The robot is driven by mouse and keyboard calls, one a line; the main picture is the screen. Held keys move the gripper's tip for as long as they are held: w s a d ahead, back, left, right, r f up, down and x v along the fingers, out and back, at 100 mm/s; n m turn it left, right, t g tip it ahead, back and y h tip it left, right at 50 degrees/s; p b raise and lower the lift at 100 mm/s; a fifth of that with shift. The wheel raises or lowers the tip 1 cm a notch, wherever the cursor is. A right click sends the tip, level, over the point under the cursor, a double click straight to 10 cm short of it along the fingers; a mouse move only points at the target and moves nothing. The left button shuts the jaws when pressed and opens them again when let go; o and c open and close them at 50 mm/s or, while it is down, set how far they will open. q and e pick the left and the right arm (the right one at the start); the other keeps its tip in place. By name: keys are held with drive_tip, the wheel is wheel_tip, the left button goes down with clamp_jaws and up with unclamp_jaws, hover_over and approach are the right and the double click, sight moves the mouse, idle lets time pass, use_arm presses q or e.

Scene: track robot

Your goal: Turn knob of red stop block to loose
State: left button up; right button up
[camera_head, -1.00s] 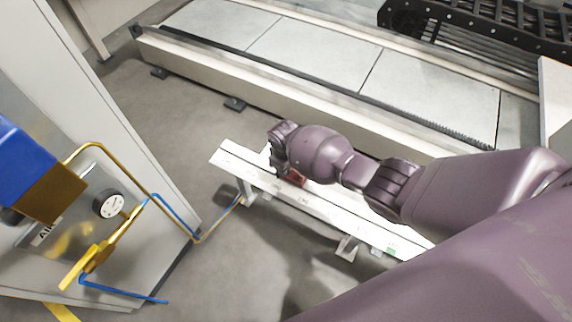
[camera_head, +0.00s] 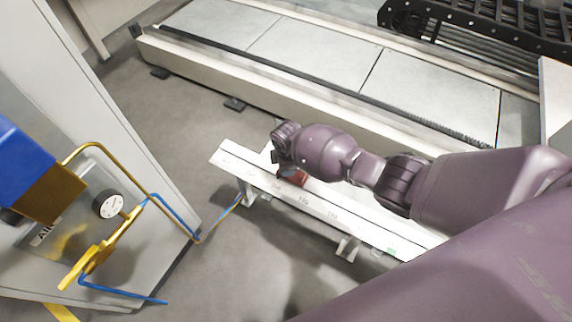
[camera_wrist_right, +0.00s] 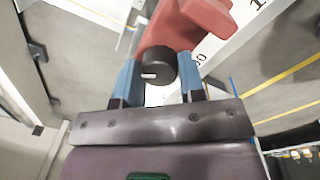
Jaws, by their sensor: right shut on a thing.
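The red stop block (camera_head: 292,177) sits on a white rail (camera_head: 325,208) with printed marks, partly hidden by my right arm in the head view. In the right wrist view the red block (camera_wrist_right: 188,22) is at the top, with a round black knob (camera_wrist_right: 158,66) on its near side. The knob has a short white mark, pointing roughly to the left in that view. My right gripper (camera_wrist_right: 162,80) has its blue fingers on both sides of the knob and is shut on it. In the head view the fingertips are hidden behind the wrist. My left gripper is not in view.
A cabinet with a gauge (camera_head: 109,204), yellow handle and blue hoses stands at the left. A long raised track (camera_head: 300,60) runs behind the rail. Grey floor is clear between cabinet and rail.

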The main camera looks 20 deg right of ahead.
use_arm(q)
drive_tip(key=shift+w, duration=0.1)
use_arm(e)
drive_tip(key=shift+f+n, duration=0.15)
drive_tip(key=shift+n, duration=0.15)
drive_tip(key=o, duration=0.9)
drive_tip(key=shift+o, duration=0.2)
drive_tip(key=r+p, duration=0.2)
drive_tip(key=r, duration=0.3)
drive_tip(key=shift+w, duration=0.2)
use_arm(q)
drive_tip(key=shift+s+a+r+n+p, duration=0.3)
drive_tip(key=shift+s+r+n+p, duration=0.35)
drive_tip(key=shift+p, duration=0.55)
use_arm(e)
wheel_tip(320, 180, up, 6)
drive_tip(key=s, duration=0.1)
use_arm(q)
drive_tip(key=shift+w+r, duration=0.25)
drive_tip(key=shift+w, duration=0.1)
